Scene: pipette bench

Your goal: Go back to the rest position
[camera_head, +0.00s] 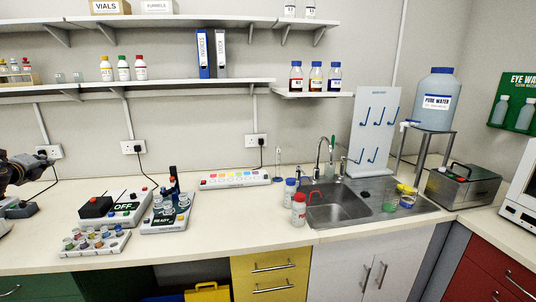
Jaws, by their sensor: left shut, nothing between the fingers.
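My left gripper (40,160) is at the far left edge of the head view, dark and partly cut off by the frame. It is shut and empty, above the left end of the bench and apart from the things on it. My right gripper is out of view. The pale bench top (230,215) runs across the view. On it, right of my left gripper, are a white device marked OFF (124,207), a device marked READY (165,222) with several vials on it, and a white rack (95,243) of vials.
A coloured-button strip (235,178) lies near the wall. A metal box (463,186) and a water tank (436,100) are at right. The bench middle front is clear.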

